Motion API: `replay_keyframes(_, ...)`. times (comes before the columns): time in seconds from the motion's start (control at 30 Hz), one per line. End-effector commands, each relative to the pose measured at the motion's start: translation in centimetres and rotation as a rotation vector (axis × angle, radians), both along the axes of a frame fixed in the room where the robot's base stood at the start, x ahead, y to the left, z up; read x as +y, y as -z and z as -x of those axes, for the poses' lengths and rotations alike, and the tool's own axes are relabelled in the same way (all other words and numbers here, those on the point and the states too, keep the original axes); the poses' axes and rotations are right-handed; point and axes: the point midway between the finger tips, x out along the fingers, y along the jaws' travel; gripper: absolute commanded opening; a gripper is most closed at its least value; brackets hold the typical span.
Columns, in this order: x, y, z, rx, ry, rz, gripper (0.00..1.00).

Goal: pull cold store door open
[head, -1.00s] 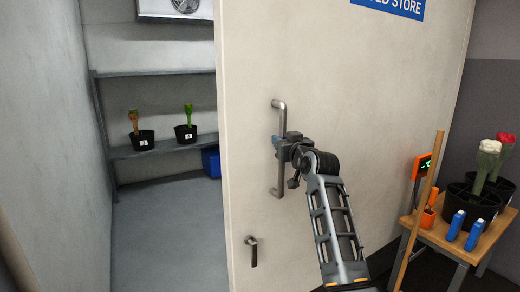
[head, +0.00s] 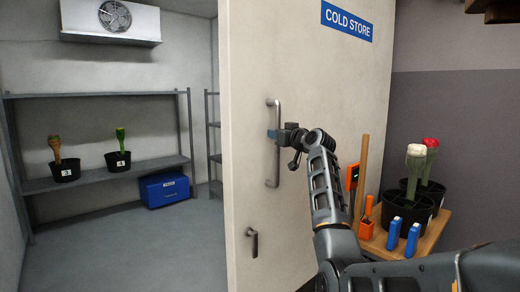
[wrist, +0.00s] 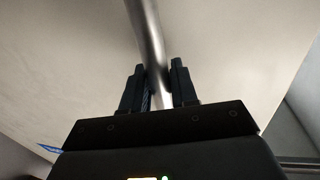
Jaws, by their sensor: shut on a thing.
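The cold store door (head: 300,65) is a cream panel with a blue COLD STORE sign (head: 347,20). It stands open, with the room showing to its left. A long vertical metal bar handle (head: 272,172) is fixed to its face. My gripper (head: 274,135) is shut on the handle at about mid-height. In the wrist view the two dark fingers (wrist: 160,88) stand on either side of the handle bar (wrist: 146,35). A small lever (head: 253,240) sits lower on the door.
Inside are a rack (head: 110,178) with black pots numbered 3 and 4, a blue box (head: 165,190) and a fan unit (head: 110,22). The floor (head: 130,245) there is clear.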

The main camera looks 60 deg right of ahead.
Motion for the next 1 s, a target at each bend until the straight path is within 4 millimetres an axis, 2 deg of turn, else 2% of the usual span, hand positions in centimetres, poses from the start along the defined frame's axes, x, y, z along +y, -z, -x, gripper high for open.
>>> replay_keyframes(0.03,-1.3,0.5,0.5,-0.001,0.002,0.001,0.0)
replay_keyframes(0.1,-2.6,0.4,0.9,-0.001,0.001,0.001,0.0)
replay_keyframes(0.3,-5.1,0.3,1.7,0.001,-0.002,-0.001,0.0)
replay_keyframes(0.5,-5.9,0.1,2.0,0.003,-0.005,-0.002,0.0)
replay_keyframes(0.83,-5.9,0.1,1.9,0.003,-0.005,-0.001,0.0)
replay_keyframes(0.87,-5.9,0.1,1.9,0.003,-0.005,-0.001,0.3)
replay_keyframes(1.0,-6.0,0.1,2.0,0.003,-0.004,-0.001,0.43)
